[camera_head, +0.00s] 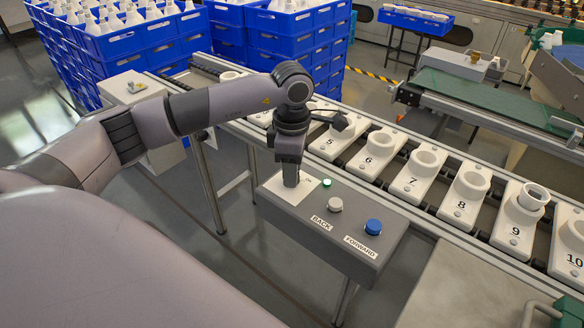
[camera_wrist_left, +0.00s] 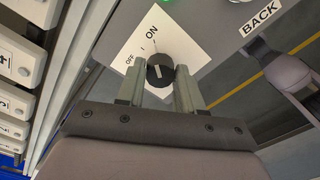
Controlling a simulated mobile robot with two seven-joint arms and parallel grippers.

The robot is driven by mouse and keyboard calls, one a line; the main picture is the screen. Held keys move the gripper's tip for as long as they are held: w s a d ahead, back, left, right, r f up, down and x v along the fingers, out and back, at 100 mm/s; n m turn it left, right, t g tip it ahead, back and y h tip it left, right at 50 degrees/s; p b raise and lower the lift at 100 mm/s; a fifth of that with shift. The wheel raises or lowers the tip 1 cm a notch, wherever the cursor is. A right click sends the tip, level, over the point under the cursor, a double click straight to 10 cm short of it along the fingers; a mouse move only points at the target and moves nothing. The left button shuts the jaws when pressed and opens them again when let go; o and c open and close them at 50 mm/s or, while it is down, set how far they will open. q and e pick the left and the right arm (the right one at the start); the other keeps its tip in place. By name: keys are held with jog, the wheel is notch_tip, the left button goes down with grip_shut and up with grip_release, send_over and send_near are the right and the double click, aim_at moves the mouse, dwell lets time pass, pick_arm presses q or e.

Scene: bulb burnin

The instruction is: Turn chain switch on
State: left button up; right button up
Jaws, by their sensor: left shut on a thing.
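The chain switch is a black knob (camera_wrist_left: 160,70) with a pale pointer mark. My left gripper (camera_wrist_left: 159,82) is shut on the knob, one finger on each side. In the head view my left gripper (camera_head: 291,180) points straight down at the plate and hides the knob. I cannot tell surely which mark the pointer faces. My right gripper is in neither view.
The grey control box (camera_head: 320,236) also carries a green lamp (camera_head: 326,183), a white BACK button (camera_head: 335,205) and a blue FORWARD button (camera_head: 374,226). Behind it runs a conveyor with numbered white holders (camera_head: 413,176). Blue crates (camera_head: 130,45) stand at the back left.

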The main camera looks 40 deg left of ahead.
pick_arm(q)
jog(key=o, duration=1)
notch_tip(320, 180, up, 7)
jog(key=shift+r, duration=0.15)
